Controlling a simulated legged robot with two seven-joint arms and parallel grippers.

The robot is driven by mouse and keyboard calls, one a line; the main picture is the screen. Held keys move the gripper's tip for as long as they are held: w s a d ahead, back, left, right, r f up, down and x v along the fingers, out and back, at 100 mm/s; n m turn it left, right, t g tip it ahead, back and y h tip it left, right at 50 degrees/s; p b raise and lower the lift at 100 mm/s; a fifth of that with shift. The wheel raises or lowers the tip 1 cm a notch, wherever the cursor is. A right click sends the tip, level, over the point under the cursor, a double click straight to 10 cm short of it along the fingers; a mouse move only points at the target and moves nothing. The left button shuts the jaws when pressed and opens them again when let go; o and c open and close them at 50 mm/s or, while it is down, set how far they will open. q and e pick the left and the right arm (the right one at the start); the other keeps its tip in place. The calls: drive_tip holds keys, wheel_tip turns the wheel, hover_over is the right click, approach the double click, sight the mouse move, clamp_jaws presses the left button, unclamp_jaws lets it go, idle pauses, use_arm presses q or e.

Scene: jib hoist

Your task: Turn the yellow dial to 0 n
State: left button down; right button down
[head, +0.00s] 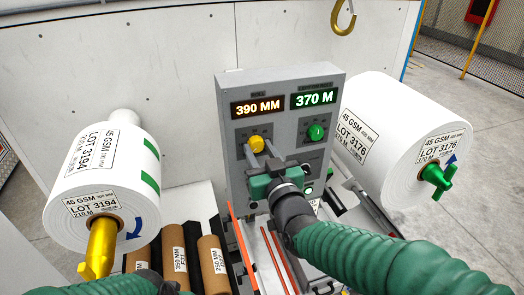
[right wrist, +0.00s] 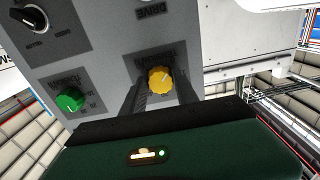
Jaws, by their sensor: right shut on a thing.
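The yellow dial (head: 256,143) is on the left side of the grey control panel (head: 235,185), below an orange display (head: 258,106) reading 390 MM. My right gripper (head: 262,149) reaches the panel from the lower right and is shut on the yellow dial. In the right wrist view, the yellow dial (right wrist: 160,80) sits between the two dark fingers (right wrist: 160,94). Its pointer mark and scale are too small to read. Part of my left arm shows at the bottom left of the head view, but its gripper does not show.
A green dial (head: 316,132) sits right of the yellow one, under a green display (head: 314,97) reading 370 M. White rolls flank the panel at left (head: 80,205) and right (head: 385,120). A yellow hook (head: 343,18) hangs above.

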drive_tip(key=shift+d+f, duration=0.1)
drive_tip(key=shift+f, duration=0.1)
drive_tip(key=n+b, duration=0.1)
drive_tip(key=b, duration=0.1)
drive_tip(key=n+b, duration=0.1)
drive_tip(key=b, duration=0.1)
drive_tip(key=shift+a+f, duration=0.2)
drive_tip(key=shift+a, duration=0.1)
drive_tip(key=shift+d+r, duration=0.1)
drive_tip(key=shift+d, duration=0.1)
drive_tip(key=shift+d+r+n, duration=0.15)
drive_tip(key=shift+r+n, duration=0.05)
drive_tip(key=shift+n, duration=0.1)
drive_tip(key=c, duration=0.9)
unclamp_jaws()
drive_tip(key=shift+a, duration=0.3)
drive_tip(key=shift+c, duration=0.2)
drive_tip(key=shift+d, duration=0.15)
